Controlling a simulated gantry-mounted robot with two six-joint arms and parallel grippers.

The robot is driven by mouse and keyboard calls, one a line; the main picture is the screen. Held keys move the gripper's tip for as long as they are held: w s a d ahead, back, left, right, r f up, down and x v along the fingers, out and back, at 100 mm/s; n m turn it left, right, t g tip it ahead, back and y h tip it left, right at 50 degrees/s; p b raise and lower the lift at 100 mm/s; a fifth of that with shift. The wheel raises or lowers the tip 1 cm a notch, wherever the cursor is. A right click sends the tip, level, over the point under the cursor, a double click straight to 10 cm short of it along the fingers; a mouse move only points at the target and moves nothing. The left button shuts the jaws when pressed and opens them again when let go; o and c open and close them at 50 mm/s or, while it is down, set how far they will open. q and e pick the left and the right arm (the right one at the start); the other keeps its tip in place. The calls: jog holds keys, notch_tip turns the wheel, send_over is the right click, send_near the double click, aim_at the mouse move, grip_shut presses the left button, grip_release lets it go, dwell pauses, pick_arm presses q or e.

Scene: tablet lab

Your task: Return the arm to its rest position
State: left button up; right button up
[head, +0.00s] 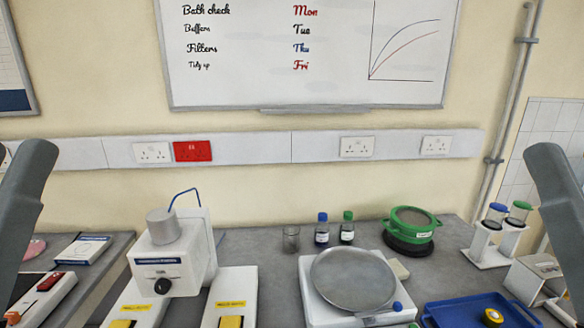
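Only a grey link of my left arm (22,205) shows at the left edge. Only a grey link of my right arm (560,215) shows at the right edge. Neither gripper is in view, so I cannot see whether either one holds anything. Neither visible link appears to touch anything on the bench.
A white instrument (168,250) stands left of centre. A balance with a round metal pan (353,278) stands right of centre. Behind are two small bottles, a glass beaker (291,239) and a green-rimmed sieve (409,225). A blue tray (455,314), a vial rack (492,246) and a metal box are at right.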

pick_arm(q)
notch_tip(320, 180, up, 31)
jog(key=p, duration=2.7)
jog(key=shift+f+h+p, duration=0.15)
jog(key=shift+h+p, duration=0.15)
jog(key=shift+p, duration=0.1)
pick_arm(e)
notch_tip(320, 180, up, 31)
pick_arm(q)
jog(key=shift+f, duration=0.15)
pick_arm(e)
jog(key=shift+f, duration=0.2)
pick_arm(q)
notch_tip(320, 180, down, 32)
jog(key=b, duration=3.2)
pick_arm(e)
notch_tip(320, 180, down, 32)
pick_arm(q)
jog(key=shift+d+f+b, duration=0.1)
jog(key=shift+b, duration=0.2)
pick_arm(e)
jog(key=shift+d+f+h, duration=0.1)
jog(key=shift+h, duration=0.2)
